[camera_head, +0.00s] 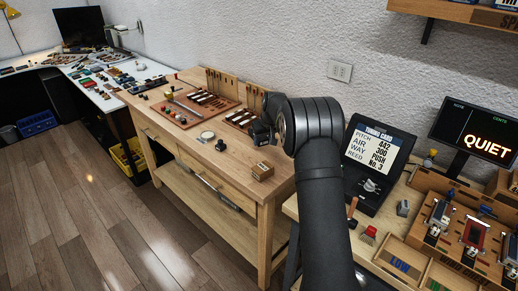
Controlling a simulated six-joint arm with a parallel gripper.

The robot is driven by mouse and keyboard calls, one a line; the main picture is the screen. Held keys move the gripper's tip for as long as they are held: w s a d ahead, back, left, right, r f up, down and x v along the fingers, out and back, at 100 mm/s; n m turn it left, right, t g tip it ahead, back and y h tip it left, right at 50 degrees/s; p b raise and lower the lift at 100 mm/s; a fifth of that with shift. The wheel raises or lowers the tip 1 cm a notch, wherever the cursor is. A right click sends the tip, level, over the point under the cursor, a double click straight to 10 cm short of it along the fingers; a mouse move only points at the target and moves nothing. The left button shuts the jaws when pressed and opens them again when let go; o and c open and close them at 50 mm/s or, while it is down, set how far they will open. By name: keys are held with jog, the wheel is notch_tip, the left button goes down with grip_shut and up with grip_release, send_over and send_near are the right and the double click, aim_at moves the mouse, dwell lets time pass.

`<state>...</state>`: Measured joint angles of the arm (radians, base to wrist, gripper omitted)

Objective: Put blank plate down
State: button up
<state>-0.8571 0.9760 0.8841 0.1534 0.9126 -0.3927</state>
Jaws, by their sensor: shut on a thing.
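My gripper (262,135) is the dark end of the arm, over the right part of the wooden workbench (235,160). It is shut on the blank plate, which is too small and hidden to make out. I cannot tell whether the plate touches the bench. A wooden board with pale strips (240,118) lies just left of the gripper. A small wooden box (262,171) stands below it in the picture, near the bench's front right edge.
A round white-topped thing (206,136) and a small black knob (220,145) stand on the bench. A larger board with pale strips (205,101) lies at the back. A tuner card screen (378,152) and a second bench with trays (405,262) are at right. Bare wood lies front left.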

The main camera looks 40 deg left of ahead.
jog(key=shift+s+a+f, duration=0.25)
jog(key=shift+a+f, duration=0.25)
jog(key=shift+a, duration=0.35)
jog(key=shift+a+f, duration=0.1)
jog(key=shift+f, duration=1.95)
jog(key=o, duration=1.1)
jog(key=shift+f, duration=0.15)
jog(key=shift+c, duration=0.2)
jog(key=v, duration=1.2)
jog(key=shift+s, duration=0.15)
